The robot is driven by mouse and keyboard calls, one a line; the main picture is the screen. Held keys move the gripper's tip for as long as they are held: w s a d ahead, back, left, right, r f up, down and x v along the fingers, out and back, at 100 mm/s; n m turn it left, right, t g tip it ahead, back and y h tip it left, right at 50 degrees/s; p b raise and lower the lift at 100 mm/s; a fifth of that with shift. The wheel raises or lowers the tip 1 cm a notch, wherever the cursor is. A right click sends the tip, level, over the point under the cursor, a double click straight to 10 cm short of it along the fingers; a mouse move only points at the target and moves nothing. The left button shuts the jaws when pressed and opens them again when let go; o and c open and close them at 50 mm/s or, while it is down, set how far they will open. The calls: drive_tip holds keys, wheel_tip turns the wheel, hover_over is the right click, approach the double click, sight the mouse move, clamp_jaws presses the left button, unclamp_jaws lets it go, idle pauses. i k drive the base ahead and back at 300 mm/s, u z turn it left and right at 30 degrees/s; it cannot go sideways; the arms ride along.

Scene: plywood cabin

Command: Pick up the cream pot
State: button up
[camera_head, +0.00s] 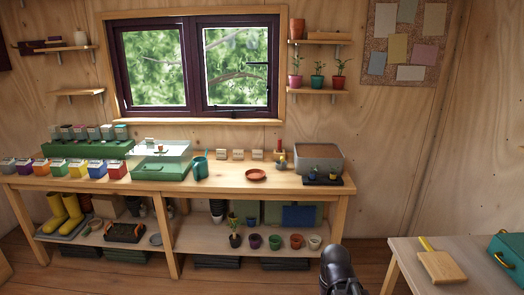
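A small cream pot (315,241) stands upright on the lower shelf of the long wooden bench, at the right end of a row of small pots. A reddish pot (296,240) is just to its left. Another pale, cream-looking pot (81,37) stands on the upper wall shelf at the far left. A dark rounded part of my arm shows at the bottom edge, in front of and below the bench's right end. My gripper's fingers are not visible.
The long bench (225,180) has a front leg (338,218) to the right of the cream pot. Green (275,242) and purple (255,241) pots and a seedling pot (235,240) stand further left. A side table (410,258) with a wooden board (437,266) is at right.

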sight(314, 240)
drive_tip(key=u, duration=0.25)
drive_tip(key=i, duration=1.4)
drive_tip(key=u, duration=0.25)
